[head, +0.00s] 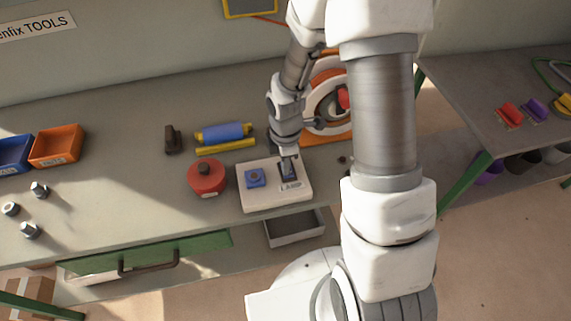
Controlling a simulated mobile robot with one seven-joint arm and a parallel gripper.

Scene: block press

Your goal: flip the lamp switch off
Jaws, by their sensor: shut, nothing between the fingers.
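The lamp switch (285,174) sits on the right part of a white panel (272,202), above a label reading "LAMP". A square blue button (256,177) is on the panel's left part. My gripper (288,158) is shut and empty, pointing down at the switch from its far side. Its tips partly cover the switch. I cannot tell whether they touch it, nor which way the switch is tilted.
A round red object (207,178) stands just left of the panel. A blue roller (223,133) and a yellow bar (226,147) lie behind. Orange (56,146) and blue bins (12,155) stand far left. An open grey drawer (295,229) is below the panel.

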